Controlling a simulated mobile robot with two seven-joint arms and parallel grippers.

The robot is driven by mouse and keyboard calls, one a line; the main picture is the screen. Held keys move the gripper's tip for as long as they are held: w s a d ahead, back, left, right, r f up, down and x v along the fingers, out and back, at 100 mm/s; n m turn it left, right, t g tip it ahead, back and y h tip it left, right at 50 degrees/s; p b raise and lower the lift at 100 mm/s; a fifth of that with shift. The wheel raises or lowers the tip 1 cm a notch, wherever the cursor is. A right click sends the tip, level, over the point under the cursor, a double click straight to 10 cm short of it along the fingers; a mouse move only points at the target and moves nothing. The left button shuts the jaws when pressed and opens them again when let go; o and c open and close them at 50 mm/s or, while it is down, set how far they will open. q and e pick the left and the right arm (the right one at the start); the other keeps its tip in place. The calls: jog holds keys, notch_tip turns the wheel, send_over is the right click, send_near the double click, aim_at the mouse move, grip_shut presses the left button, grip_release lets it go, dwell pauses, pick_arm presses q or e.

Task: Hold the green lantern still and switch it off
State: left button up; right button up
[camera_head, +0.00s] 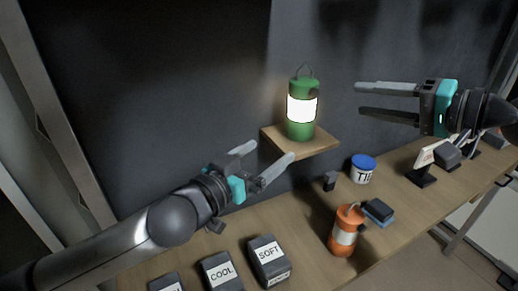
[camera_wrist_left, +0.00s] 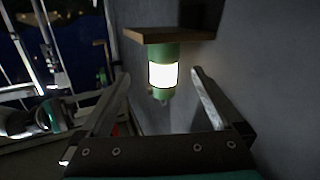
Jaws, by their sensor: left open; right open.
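The green lantern (camera_head: 300,128) stands upright on a small wooden shelf (camera_head: 325,146) against the dark wall. Its window glows bright white and a wire handle rises from its top. A small dark part, perhaps a switch, shows on its upper right side. My left gripper (camera_head: 267,153) is open and empty, lower left of the lantern and apart from it. In the left wrist view the lantern (camera_wrist_left: 163,95) appears upside down between the open fingers, beyond the tips. My right gripper (camera_head: 360,100) is open and empty, to the right of the lantern, fingers pointing towards it.
On the long wooden bench (camera_head: 300,214) stand an orange lantern (camera_head: 344,236), a blue-lidded tin (camera_head: 362,169), a dark blue block (camera_head: 378,211) and several dark labelled blocks, one reading SOFT (camera_head: 268,264). A small sign stand (camera_head: 424,170) is at the right. Bare bench lies left of the orange lantern.

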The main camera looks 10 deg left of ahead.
aim_at(292, 125)
pick_arm(q)
jog(key=shift+m, duration=0.5)
jog(key=x, duration=0.5)
jog(key=r+x, duration=0.1)
jog(key=x, duration=0.8)
jog(key=shift+w+a+r, duration=0.2)
jog(key=shift+w+r, duration=0.1)
jog(key=shift+w, duration=0.25)
jog(key=c, duration=1.4)
pick_arm(e)
grip_shut()
jog(key=shift+a, duration=0.1)
dwell(0.3)
